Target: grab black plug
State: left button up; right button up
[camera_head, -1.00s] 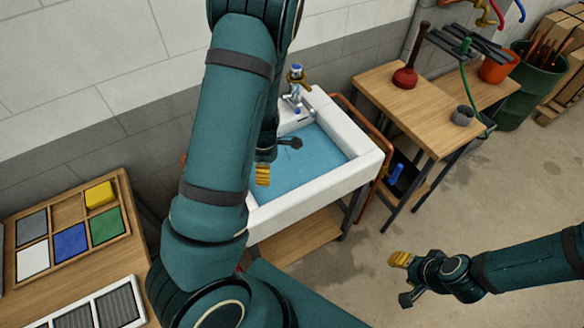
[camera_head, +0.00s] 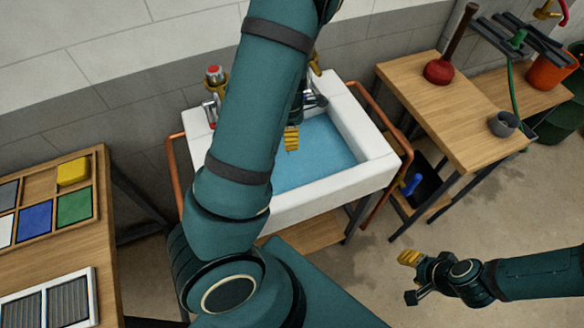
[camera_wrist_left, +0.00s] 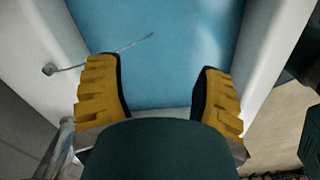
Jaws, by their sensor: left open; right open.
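A thin chain or rod (camera_wrist_left: 105,55) with a small dark end at the rim reaches over the blue water in the left wrist view. The white sink (camera_head: 378,170) holds the blue water (camera_head: 325,160). My left gripper (camera_head: 302,121) is over the sink, partly hidden behind my left arm. In the left wrist view its yellow-padded fingers (camera_wrist_left: 160,90) are wide apart above the water, with nothing between them. My right gripper (camera_head: 410,277) is open and empty over the floor to the right.
Taps (camera_head: 214,85) stand at the sink's back edge, close to my left arm. A copper pipe (camera_head: 385,115) runs around the sink. A left table carries a tray of coloured blocks (camera_head: 100,165).

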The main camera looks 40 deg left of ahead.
aim_at(290, 160)
pick_arm(q)
notch_tip(290, 160, down, 10)
jog(key=b, duration=0.3)
jog(key=shift+w+r+b, duration=0.15)
jog(key=shift+r+b, duration=0.1)
jog(key=shift+b, duration=0.1)
notch_tip(290, 160, down, 5)
jog(key=shift+f+b, duration=0.1)
jog(key=shift+b, duration=1.15)
grip_shut()
